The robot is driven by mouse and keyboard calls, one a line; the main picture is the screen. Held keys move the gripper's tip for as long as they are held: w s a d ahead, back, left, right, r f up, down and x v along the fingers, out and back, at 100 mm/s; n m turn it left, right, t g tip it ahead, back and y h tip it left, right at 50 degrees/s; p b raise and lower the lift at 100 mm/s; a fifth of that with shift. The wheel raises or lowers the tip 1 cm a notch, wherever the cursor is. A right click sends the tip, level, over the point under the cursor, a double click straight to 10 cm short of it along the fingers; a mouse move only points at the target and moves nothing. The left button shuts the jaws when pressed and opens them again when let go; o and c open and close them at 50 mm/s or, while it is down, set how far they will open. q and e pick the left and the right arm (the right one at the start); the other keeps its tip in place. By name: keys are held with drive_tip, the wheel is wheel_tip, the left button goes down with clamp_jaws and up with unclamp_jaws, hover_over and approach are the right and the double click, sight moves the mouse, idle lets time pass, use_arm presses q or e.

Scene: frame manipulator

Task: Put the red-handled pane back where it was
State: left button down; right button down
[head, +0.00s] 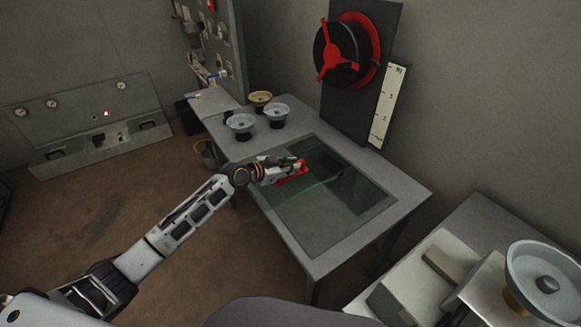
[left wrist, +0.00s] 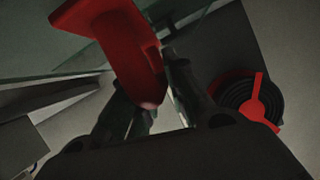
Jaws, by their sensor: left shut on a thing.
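The red handle (head: 294,171) belongs to a clear, greenish pane (head: 322,170). My left gripper (head: 292,169) is shut on this handle. In the left wrist view the handle (left wrist: 120,45) sits between the fingers, and part of the greenish pane (left wrist: 30,35) shows at the upper left. The pane is over the grey table (head: 400,192), across a rectangular framed area (head: 318,235) in its top. The pane's edges are faint; I cannot tell whether it touches the frame. My right gripper is not in view.
Two pale bowl-like knobs (head: 240,123) and a yellowish one (head: 260,98) stand at the table's back left. A dark panel with a red-spoked wheel (head: 340,52) and a white scale (head: 389,105) rise behind the table. Another bench (head: 415,285) is at the lower right.

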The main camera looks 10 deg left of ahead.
use_arm(q)
drive_tip(key=shift+w+r, duration=0.1)
drive_tip(key=shift+r, duration=0.1)
drive_tip(key=c, duration=1.9)
unclamp_jaws()
drive_tip(key=shift+f, duration=0.2)
drive_tip(key=o, duration=0.5)
drive_tip(key=shift+r, duration=0.25)
